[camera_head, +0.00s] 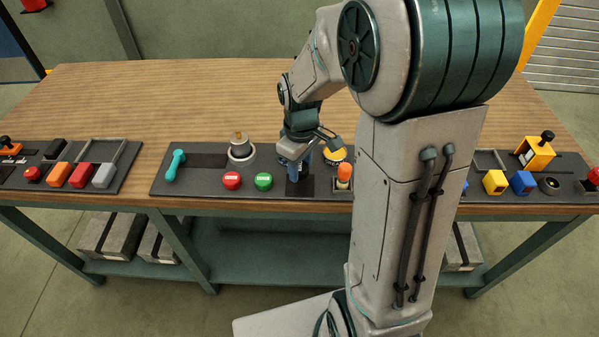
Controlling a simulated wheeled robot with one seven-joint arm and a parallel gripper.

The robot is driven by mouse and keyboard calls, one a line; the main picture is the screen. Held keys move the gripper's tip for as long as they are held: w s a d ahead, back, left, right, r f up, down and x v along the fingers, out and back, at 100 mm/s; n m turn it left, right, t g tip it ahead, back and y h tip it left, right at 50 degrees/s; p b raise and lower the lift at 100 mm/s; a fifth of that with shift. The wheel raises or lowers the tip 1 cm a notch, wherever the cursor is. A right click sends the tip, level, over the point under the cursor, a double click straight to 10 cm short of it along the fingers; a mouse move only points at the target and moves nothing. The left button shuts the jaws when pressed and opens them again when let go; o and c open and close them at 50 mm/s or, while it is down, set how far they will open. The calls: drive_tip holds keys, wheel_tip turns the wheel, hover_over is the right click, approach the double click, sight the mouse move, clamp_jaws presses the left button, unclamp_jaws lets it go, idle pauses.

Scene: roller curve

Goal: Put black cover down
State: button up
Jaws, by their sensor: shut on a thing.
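My gripper (298,170) points down at the middle control panel and is shut, with its fingertips at a small dark piece, the black cover (299,188). The cover stands at the panel's front, right of the green button (263,181). The fingers and wrist partly hide it, so its exact tilt and how it touches the panel cannot be told.
The middle panel (200,188) also bears a teal lever (175,165), a grey knob (240,148), a red button (232,181), a yellow button (335,154) and an orange-topped part (344,175). My arm hides its right part. The wooden table (180,95) behind is clear.

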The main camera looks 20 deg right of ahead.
sight(300, 185)
drive_tip(key=shift+f, duration=2.05)
drive_tip(key=shift+f, duration=0.2)
drive_tip(key=o, duration=1.2)
drive_tip(key=shift+r, duration=0.1)
